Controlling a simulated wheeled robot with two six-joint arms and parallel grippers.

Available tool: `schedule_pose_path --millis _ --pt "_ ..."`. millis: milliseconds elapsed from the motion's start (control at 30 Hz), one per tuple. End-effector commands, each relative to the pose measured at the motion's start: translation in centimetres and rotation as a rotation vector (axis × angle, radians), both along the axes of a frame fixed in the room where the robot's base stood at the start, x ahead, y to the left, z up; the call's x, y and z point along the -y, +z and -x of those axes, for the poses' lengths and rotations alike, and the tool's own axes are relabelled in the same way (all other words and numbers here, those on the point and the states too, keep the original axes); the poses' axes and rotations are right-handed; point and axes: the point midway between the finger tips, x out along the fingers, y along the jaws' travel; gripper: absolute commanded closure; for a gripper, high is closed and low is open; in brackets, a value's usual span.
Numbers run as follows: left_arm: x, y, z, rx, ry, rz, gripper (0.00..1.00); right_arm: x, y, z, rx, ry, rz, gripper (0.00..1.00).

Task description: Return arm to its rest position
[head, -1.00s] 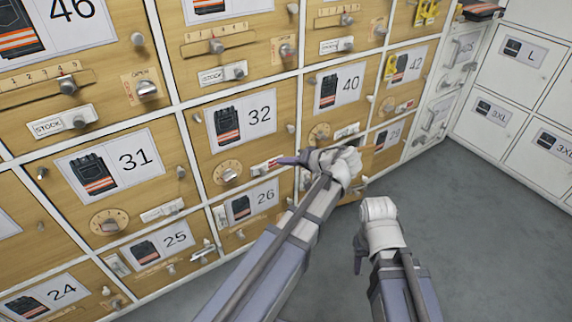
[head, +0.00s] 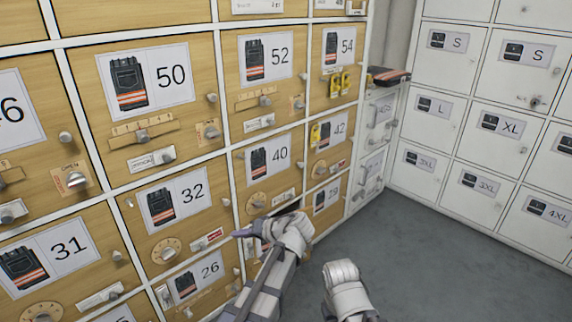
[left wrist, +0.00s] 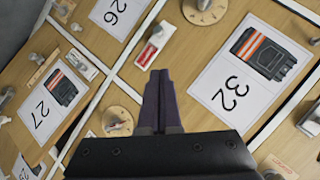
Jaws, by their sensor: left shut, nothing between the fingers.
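My left gripper (head: 239,233) is at the lower middle of the head view, in front of the wooden locker doors by the door marked 32 (head: 172,200). Its dark fingers also show in the left wrist view (left wrist: 160,108); they are together with nothing between them. Doors 32 (left wrist: 240,75) and 27 (left wrist: 45,105) lie beyond them there. My right arm's white wrist (head: 345,285) is at the bottom of the head view, over the grey floor; its fingers are too unclear to judge.
Wooden lockers with knobs, dials and sliders fill the left. A dark gap (head: 287,210) shows below door 40, partly hidden by my left wrist. White lockers (head: 470,140) stand at the right. Yellow tags (head: 340,83) hang on door 54. The grey floor (head: 400,260) is clear.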

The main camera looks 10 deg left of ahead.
Motion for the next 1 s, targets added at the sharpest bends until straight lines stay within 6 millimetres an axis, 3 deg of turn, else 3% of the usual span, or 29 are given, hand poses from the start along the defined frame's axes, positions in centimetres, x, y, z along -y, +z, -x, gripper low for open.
schedule_pose_path --millis 167,400,667,733,1000 --pt "3.6 -1.2 4.5 -0.158 -0.075 0.171 1.00 0.0 2.5 0.0 0.000 0.002 0.001 0.51" --pt "11.7 -3.4 12.9 -0.462 -0.289 0.502 1.00 0.0 5.6 0.0 -0.001 0.006 0.002 0.51" --pt "18.7 -2.8 20.4 -0.677 -0.521 0.769 1.00 0.1 8.1 0.0 -0.001 0.010 0.003 0.51" --pt "18.5 -0.9 19.6 -0.668 -0.510 0.759 1.00 0.1 9.9 0.0 -0.002 0.009 0.002 0.51" --pt "18.4 5.0 19.5 -0.665 -0.504 0.758 1.00 0.0 15.8 0.0 -0.002 0.007 0.001 0.51"
